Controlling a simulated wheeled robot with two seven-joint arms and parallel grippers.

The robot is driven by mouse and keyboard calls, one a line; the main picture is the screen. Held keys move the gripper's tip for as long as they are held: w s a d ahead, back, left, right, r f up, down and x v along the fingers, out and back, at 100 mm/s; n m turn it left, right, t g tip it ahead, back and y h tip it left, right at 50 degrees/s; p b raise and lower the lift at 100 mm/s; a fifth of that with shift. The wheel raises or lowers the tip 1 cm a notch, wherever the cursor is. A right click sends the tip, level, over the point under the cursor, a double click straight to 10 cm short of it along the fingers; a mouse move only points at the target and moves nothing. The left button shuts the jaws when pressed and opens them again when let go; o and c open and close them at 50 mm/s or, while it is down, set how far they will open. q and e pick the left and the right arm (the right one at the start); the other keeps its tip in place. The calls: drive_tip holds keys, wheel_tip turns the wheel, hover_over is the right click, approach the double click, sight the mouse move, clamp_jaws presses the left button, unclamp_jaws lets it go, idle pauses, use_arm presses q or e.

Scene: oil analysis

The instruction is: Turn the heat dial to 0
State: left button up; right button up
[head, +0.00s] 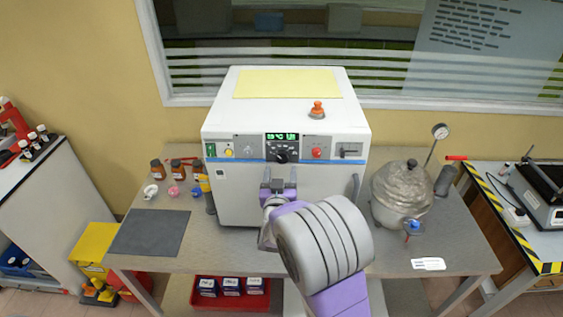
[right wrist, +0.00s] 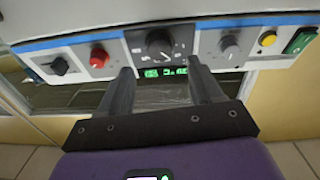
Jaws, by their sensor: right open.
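The black central dial (head: 281,155) sits on the front panel of the white machine (head: 300,105), under a green lit display (head: 281,137); marks ring the dial in the right wrist view (right wrist: 159,42). I take it for the heat dial, though its label is not readable. A smaller grey knob (head: 249,149) sits to its left. My right gripper (head: 278,178) is open and empty, just below the dial in the head view. In the right wrist view its fingers (right wrist: 160,70) stand apart, with the dial beyond their tips. My left gripper is not in view.
A red button (head: 317,153) and a black switch (head: 349,150) share the panel. A metal vessel (head: 402,190) with a gauge stands right of the machine. Small bottles (head: 177,168) and a dark mat (head: 150,232) lie to its left.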

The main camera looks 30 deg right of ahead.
sight(282, 159)
drive_tip(key=x, duration=0.5)
drive_tip(key=shift+w+f, duration=0.1)
drive_tip(key=c, duration=1.1)
drive_tip(key=shift+o, duration=0.2)
drive_tip(key=n+p, duration=0.1)
drive_tip(key=n, duration=0.2)
drive_tip(key=shift+d+y, duration=0.1)
drive_tip(key=shift+y, duration=0.3)
drive_tip(key=shift+n+t+y+p, duration=0.5)
drive_tip(key=shift+n+p, duration=0.1)
drive_tip(key=shift+n, duration=1.3)
